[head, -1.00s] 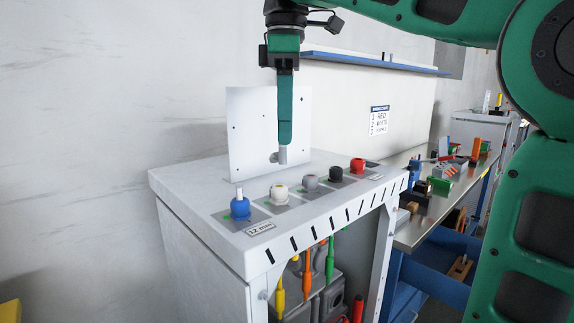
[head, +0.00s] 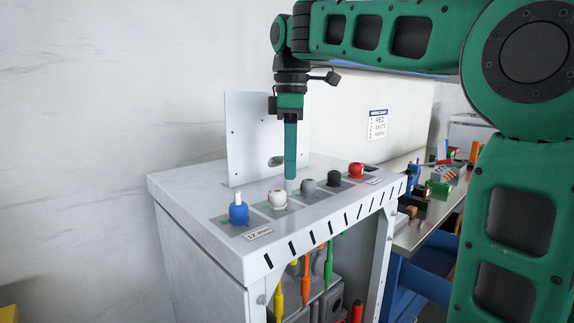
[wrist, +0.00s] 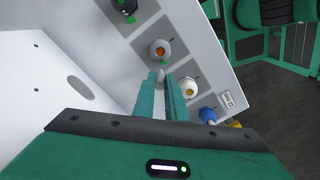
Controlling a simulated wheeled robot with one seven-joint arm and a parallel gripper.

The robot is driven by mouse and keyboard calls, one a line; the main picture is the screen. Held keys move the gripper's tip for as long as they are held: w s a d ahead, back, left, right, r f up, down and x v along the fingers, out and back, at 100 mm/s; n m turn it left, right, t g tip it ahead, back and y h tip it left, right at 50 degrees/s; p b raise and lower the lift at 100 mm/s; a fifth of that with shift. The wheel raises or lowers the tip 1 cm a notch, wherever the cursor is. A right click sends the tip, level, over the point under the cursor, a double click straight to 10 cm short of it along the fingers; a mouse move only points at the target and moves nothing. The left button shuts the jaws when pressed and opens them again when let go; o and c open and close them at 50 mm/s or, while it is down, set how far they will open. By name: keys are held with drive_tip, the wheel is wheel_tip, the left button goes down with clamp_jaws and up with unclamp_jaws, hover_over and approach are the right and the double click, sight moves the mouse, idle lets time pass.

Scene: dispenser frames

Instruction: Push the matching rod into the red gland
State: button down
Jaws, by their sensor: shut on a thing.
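My gripper (head: 290,180) points down and is shut on a pale grey rod (head: 290,186). Only a short lower part of the rod shows; the fingers hide the rest. The rod tip is just behind the gap between the white gland (head: 278,198) and the grey gland (head: 308,187). I cannot tell its exact height over the top. The red gland (head: 357,170) stands at the far right end of the row, apart from my gripper. In the wrist view the rod (wrist: 160,76) shows between the fingertips, near the grey gland (wrist: 160,48); the red gland is not seen there.
A black gland (head: 334,178) stands between grey and red. A blue gland (head: 238,213) with a pale rod upright in it is at the near left. An upright white plate (head: 250,135) stands behind the row. A steel bench (head: 410,225) with parts is at right.

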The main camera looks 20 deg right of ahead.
drive_tip(key=c, duration=1.8)
unclamp_jaws()
drive_tip(key=shift+f, duration=0.1)
wheel_tip(320, 180, up, 12)
drive_tip(key=shift+f, duration=0.2)
drive_tip(key=shift+o, duration=0.6)
drive_tip(key=shift+r, duration=0.3)
drive_tip(key=shift+w+a+f+n, duration=0.1)
drive_tip(key=shift+f+n, duration=0.9)
drive_tip(key=shift+f, duration=0.95)
drive_tip(key=shift+a+f+n, duration=0.1)
drive_tip(key=shift+f+n, duration=0.9)
drive_tip(key=shift+f, duration=0.95)
drive_tip(key=shift+w+a+f+n, duration=0.1)
drive_tip(key=shift+f+n, duration=0.9)
drive_tip(key=shift+f, duration=0.95)
